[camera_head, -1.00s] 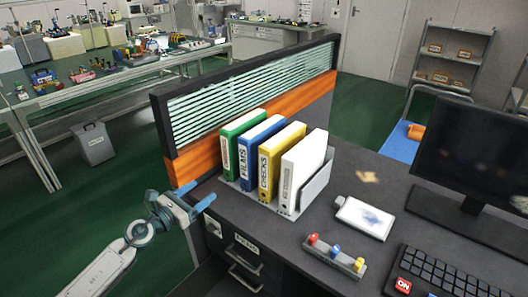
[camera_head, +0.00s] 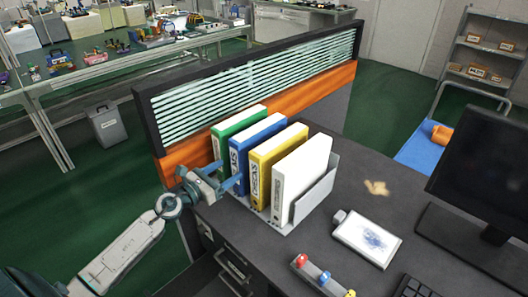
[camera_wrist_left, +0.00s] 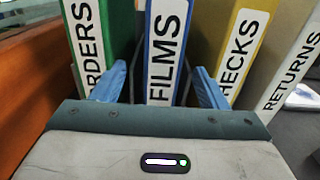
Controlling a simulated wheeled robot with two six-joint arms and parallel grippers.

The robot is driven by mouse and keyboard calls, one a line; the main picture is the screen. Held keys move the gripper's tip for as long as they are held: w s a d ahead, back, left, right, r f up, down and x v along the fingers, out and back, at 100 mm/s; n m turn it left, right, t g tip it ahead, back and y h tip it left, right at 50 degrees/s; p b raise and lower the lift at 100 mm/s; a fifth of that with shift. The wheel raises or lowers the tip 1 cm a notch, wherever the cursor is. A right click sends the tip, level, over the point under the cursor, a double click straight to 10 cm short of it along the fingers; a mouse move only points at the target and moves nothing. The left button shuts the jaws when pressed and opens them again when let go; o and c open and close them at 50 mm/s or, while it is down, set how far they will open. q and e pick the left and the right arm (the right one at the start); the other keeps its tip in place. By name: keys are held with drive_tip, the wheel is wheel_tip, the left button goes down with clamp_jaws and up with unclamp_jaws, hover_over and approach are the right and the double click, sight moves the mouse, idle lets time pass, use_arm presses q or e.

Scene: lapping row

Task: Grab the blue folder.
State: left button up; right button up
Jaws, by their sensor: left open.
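The blue folder (camera_head: 258,133), labelled FILMS, stands upright in a grey rack (camera_head: 318,202) between a green folder (camera_head: 238,122) and a yellow folder (camera_head: 279,148). My left gripper (camera_head: 226,175) is open in front of its spine. In the left wrist view, the blue folder's spine (camera_wrist_left: 165,50) lies between the two blue fingers (camera_wrist_left: 158,85), one toward the green folder (camera_wrist_left: 92,45) and one toward the yellow folder (camera_wrist_left: 238,45). I cannot tell whether the fingers touch it. My right gripper is not in view.
A white folder (camera_head: 300,170) stands at the rack's right end. A slatted partition (camera_head: 260,90) rises behind the folders. A white device (camera_head: 366,238), a button strip (camera_head: 322,276) and a monitor (camera_head: 485,170) are on the desk to the right. A drawer is under the desk edge.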

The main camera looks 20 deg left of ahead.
sight(234, 166)
use_arm(q)
drive_tip(key=p+x, duration=0.1)
drive_tip(key=x, duration=0.2)
drive_tip(key=shift+w+d+r, duration=0.1)
drive_tip(key=shift+w+r, duration=0.1)
drive_tip(key=shift+w+d+f, duration=0.15)
drive_tip(key=shift+w+d, duration=0.05)
drive_tip(key=shift+w, duration=0.3)
drive_tip(key=p+x, duration=0.1)
drive_tip(key=x, duration=0.3)
drive_tip(key=shift+w+d+f, duration=0.1)
drive_tip(key=shift+d, duration=0.1)
drive_tip(key=shift+w+f, duration=0.1)
drive_tip(key=shift+w, duration=0.2)
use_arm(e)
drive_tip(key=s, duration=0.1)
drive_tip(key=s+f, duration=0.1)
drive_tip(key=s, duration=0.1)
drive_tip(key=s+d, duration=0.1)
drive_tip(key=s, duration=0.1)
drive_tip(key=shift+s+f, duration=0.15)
use_arm(q)
drive_tip(key=shift+c, duration=0.2)
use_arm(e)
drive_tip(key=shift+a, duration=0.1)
use_arm(q)
drive_tip(key=shift+d, duration=0.1)
drive_tip(key=c, duration=1.3)
